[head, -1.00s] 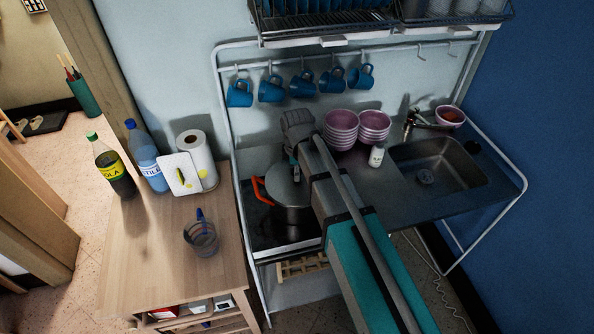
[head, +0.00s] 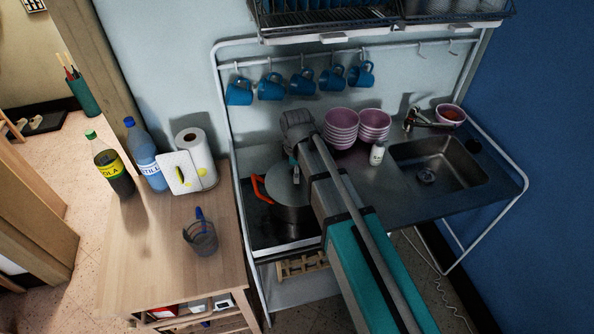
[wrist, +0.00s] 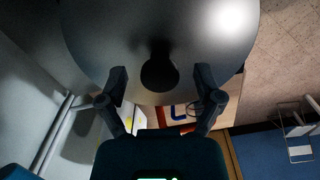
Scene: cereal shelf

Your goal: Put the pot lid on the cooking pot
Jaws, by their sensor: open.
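The grey pot lid (head: 282,190) lies over the top of the cooking pot (head: 292,218), which stands on the stove and shows an orange handle at its left. The lid looks level, but my arm hides its right side, so I cannot see the whole rim contact. In the wrist view the round lid (wrist: 205,55) fills the upper middle, with its dark knob (wrist: 160,75) between my fingers. My gripper (wrist: 162,80) is open, with a finger apart from the knob on each side. In the head view my gripper (head: 296,172) is just above the lid, partly hidden.
Pink bowls (head: 341,130) and a small white bottle (head: 377,153) stand right of the stove, before the sink (head: 440,165). Blue mugs (head: 301,85) hang above. The wooden table (head: 150,255) at left holds two bottles, a paper roll and a glass (head: 200,238).

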